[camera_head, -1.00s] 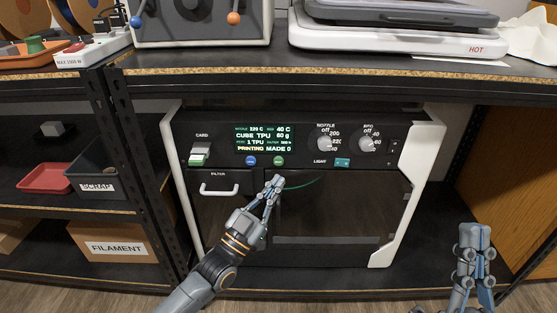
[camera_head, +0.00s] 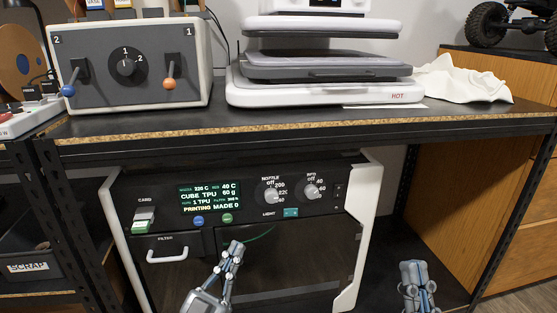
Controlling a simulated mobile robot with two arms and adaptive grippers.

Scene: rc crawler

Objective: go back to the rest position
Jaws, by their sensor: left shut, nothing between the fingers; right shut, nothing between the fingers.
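My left gripper (camera_head: 232,250) is shut and empty. It is in front of the dark door of the 3D printer (camera_head: 180,262), below the round blue and green buttons. My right gripper (camera_head: 413,270) is shut and empty at the lower right, in front of the dark lower shelf and to the right of the printer. The printer's lit display (camera_head: 210,196) reads "CUBE TPU 60 g" and "PRINTING MADE 0". The lower parts of both arms are cut off by the bottom edge of the view.
The shelf edge (camera_head: 300,131) runs above both grippers. On it stand a grey switch box (camera_head: 196,55), a heat press (camera_head: 320,95) marked HOT and a white cloth (camera_head: 465,80). A scrap bin (camera_head: 28,267) is at left. A wooden panel (camera_head: 465,190) is at right.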

